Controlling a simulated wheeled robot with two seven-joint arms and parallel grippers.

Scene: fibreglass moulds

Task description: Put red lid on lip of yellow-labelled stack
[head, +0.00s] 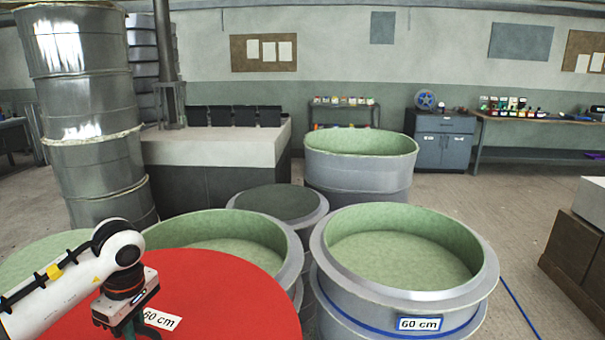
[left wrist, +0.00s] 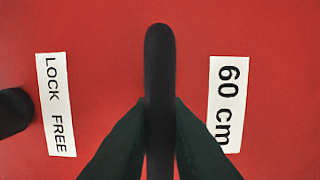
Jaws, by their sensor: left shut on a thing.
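The red lid (head: 230,285) is a large flat disc at the lower left of the head view, with a white "60 cm" label. It fills the left wrist view (left wrist: 270,40), where "LOCK FREE" and "60 cm" labels lie either side of a black bar handle (left wrist: 160,60). My left gripper (head: 128,326) is shut on this handle; its fingers (left wrist: 160,105) pinch it from both sides. The lid overlaps the green-lined mould (head: 265,225) behind it in the picture; I cannot tell whether they touch. I see no yellow label. My right gripper is not in view.
A green-lined mould (head: 480,262) with a blue-edged "60 cm" label stands at front right. A closed-looking drum (head: 285,203) and another open mould (head: 360,180) stand behind. A tall metal stack (head: 95,110) rises at left. Floor is clear at right, beside brown boxes (head: 572,240).

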